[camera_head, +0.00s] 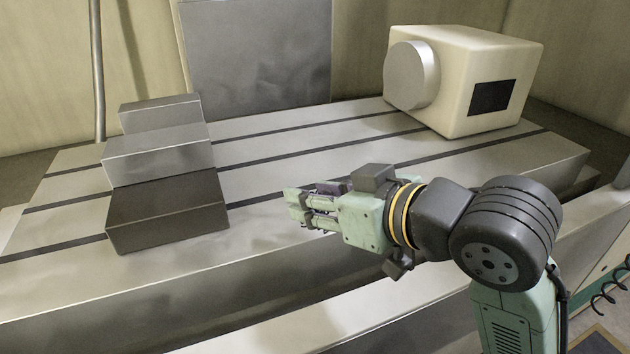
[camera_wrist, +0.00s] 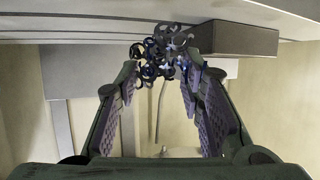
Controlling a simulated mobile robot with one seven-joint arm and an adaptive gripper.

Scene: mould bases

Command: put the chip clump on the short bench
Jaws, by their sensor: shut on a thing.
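The chip clump (camera_wrist: 158,52), a tangle of dark bluish metal curls, shows in the wrist view between the tips of my gripper (camera_wrist: 161,74). My gripper is shut on it, with purple-grey pads on either side. In the head view my gripper (camera_head: 303,205) is over the front part of the slotted metal table, pointing left; I cannot make out the clump there. I cannot pick out a short bench for certain in either view.
The slotted table (camera_head: 262,178) has bare room in its middle. A stepped stack of grey metal blocks (camera_head: 160,160) stands on its left. A cream machine head with a round metal face (camera_head: 455,80) stands at the back right. A grey panel (camera_head: 255,50) is behind.

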